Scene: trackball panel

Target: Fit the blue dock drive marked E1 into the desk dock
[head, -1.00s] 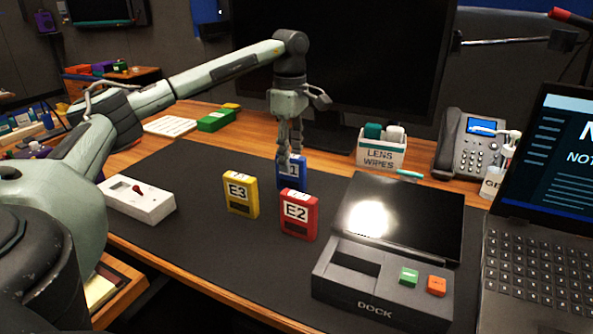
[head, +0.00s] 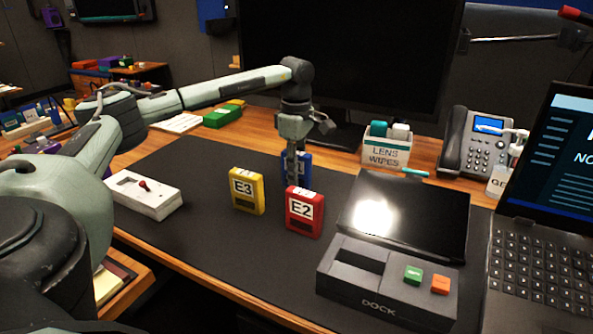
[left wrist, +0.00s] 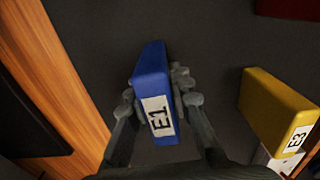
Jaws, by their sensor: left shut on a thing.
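The blue drive marked E1 (head: 303,168) stands on the dark desk mat behind the red drive, partly hidden by my left gripper (head: 292,165). In the left wrist view the blue drive (left wrist: 154,95) sits between the two fingers of the left gripper (left wrist: 154,100), with its E1 label toward the camera. The left gripper is shut on it. I cannot tell whether the drive is clear of the mat. The desk dock (head: 352,288) is at the front right, with a dark open slot at its left and green and orange buttons. My right gripper is not in view.
The red E2 drive (head: 303,222) stands just in front of the gripper, and the yellow E3 drive (head: 247,191) to its left. A white box with a red switch (head: 143,194) lies further left. A laptop (head: 540,220) is at right. The mat is clear between E2 and the dock.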

